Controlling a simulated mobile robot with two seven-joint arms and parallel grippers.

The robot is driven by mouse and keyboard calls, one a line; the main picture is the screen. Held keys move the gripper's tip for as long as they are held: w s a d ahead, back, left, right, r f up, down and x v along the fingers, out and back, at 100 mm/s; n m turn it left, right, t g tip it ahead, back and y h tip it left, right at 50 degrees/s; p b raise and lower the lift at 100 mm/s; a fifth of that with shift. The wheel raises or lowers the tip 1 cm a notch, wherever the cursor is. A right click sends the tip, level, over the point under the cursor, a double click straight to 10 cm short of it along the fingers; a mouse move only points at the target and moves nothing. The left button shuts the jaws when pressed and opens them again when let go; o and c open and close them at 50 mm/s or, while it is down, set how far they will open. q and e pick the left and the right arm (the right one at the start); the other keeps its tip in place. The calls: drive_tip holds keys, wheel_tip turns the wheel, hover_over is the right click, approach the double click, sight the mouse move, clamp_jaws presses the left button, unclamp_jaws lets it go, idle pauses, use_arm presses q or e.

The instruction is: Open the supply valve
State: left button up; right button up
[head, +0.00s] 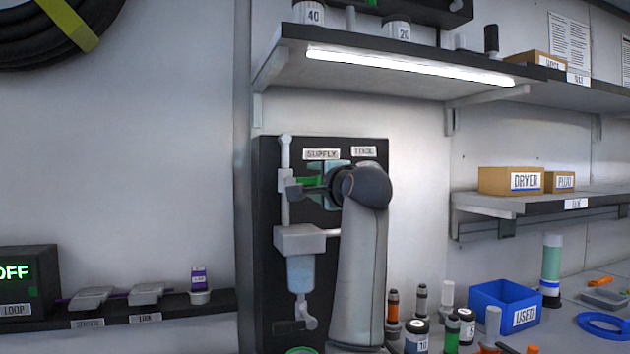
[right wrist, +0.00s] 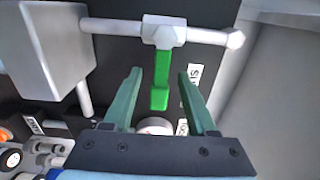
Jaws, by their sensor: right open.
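The supply valve's green lever (head: 308,181) is on the black panel (head: 265,240) under the SUPPLY label (head: 321,154). In the right wrist view the lever (right wrist: 160,82) hangs from a pale valve body (right wrist: 163,32) on a white pipe. My right gripper (head: 322,182) is at the panel in front of the lever, partly hidden by my own wrist. Its teal fingers (right wrist: 160,76) are spread, one on each side of the lever, with visible gaps on both sides. My left gripper is not in view.
A grey box with a clear bowl (head: 300,268) hangs on the pipe below the valve. A lit shelf (head: 390,70) overhangs the panel. A blue USED bin (head: 505,305) and several bottles stand on the bench at right.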

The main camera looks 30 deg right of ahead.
drive_tip(key=shift+c, duration=0.2)
clamp_jaws()
idle(0.3)
idle(1.0)
